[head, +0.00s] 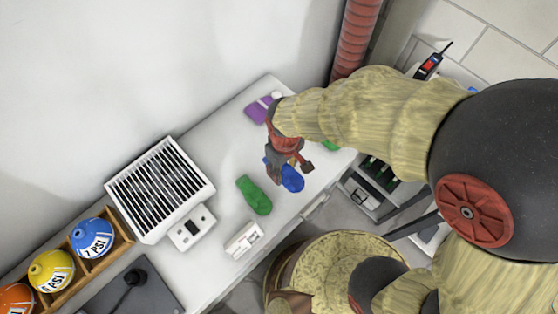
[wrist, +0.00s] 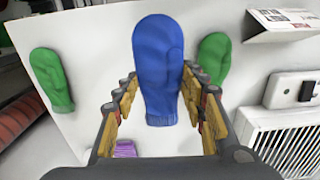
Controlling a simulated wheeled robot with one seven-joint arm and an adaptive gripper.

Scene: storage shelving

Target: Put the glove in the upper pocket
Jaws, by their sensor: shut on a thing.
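A blue mitten-shaped glove (head: 292,180) is between the fingers of my gripper (head: 290,170), over the white table. In the wrist view the blue glove (wrist: 158,65) stands upright in the picture, its cuff between the fingertips, and my gripper (wrist: 160,88) is shut on it. A green glove (head: 254,195) lies on the table to the left of my gripper. Another green glove (head: 331,145) is partly hidden behind my gripper. A purple glove (head: 259,109) lies at the far end. I cannot make out the upper pocket in either view.
On the white table (head: 225,160) are a white slatted heater (head: 160,188), a small switch box (head: 192,230) and a white label holder (head: 243,240). A wooden rack (head: 122,224) holds several coloured PSI balls. A red ribbed pipe (head: 355,40) rises behind; a grey bin (head: 361,196) sits at right.

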